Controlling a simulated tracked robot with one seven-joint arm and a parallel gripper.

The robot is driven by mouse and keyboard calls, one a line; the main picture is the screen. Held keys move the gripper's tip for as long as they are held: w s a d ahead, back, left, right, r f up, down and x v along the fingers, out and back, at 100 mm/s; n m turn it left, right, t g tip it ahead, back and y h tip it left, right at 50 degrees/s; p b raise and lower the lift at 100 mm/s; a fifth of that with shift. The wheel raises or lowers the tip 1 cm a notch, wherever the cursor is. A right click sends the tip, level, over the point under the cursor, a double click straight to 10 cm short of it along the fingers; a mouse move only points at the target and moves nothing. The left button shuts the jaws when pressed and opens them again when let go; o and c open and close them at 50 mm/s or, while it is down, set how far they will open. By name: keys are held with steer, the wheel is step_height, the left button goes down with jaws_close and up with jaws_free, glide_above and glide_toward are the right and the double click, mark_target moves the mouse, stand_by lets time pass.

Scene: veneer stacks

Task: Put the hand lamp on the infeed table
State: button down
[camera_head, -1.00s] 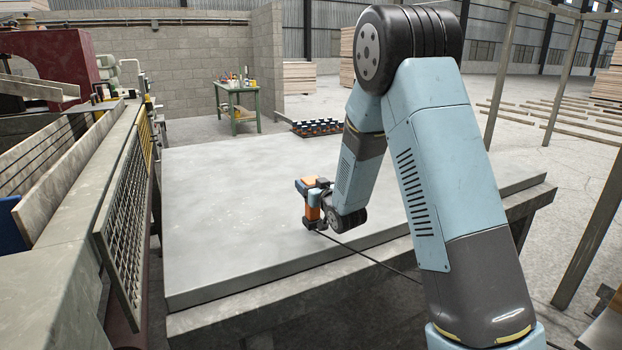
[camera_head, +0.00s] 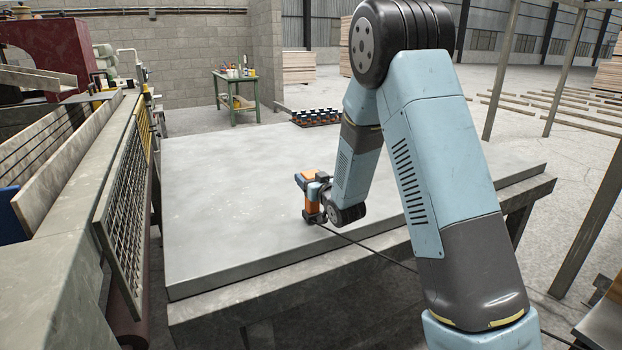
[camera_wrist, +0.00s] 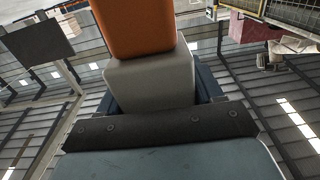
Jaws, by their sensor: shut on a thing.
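The hand lamp (camera_head: 312,206), orange and dark with a black cable, is over the large grey slab-topped table (camera_head: 230,210), which I take to be the infeed table. My gripper (camera_head: 320,190) is shut on the lamp at the end of my bent-down arm. The lamp's lower end is at or just above the tabletop; I cannot tell if it touches. In the wrist view the lamp's orange part (camera_wrist: 143,25) and a grey block (camera_wrist: 152,82) fill the upper middle. The fingertips are mostly hidden there.
A mesh guard (camera_head: 125,205) runs along the table's left side. A rack of small dark-topped items (camera_head: 315,117) is beyond the far edge, and a green workbench (camera_head: 235,95) stands further back. The cable (camera_head: 370,249) trails right over the near edge. Most of the tabletop is clear.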

steer(key=shift+f, duration=0.3)
steer(key=shift+c, duration=0.5)
jaws_free()
